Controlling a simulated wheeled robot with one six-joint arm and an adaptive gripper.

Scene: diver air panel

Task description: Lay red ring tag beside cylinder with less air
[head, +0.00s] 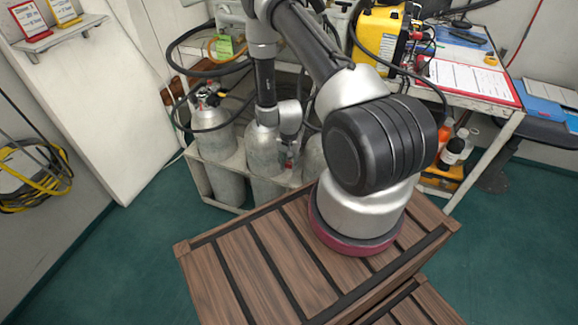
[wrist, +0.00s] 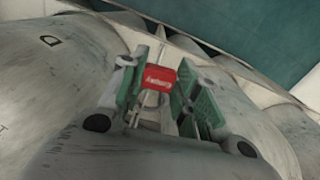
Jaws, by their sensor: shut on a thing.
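A small red tag (wrist: 158,78) with pale lettering is held between the green-padded fingers of my gripper (wrist: 160,92) in the wrist view. In the head view my gripper (head: 290,158) hangs low in front of the grey cylinders, partly hidden by my own arm. The left cylinder (head: 212,130) and the middle cylinder (head: 262,145) stand upright in a rack. A third cylinder (head: 314,155) is mostly hidden behind my arm. Grey cylinder surfaces fill both sides of the wrist view. I cannot read any air gauge.
A pale rack (head: 228,207) holds the cylinders, with black hoses (head: 178,100) looping above. A slatted wooden crate (head: 240,265) stands in front. A desk (head: 470,85) with papers and a yellow case (head: 380,35) is at right. Green floor (head: 130,250) is free at left.

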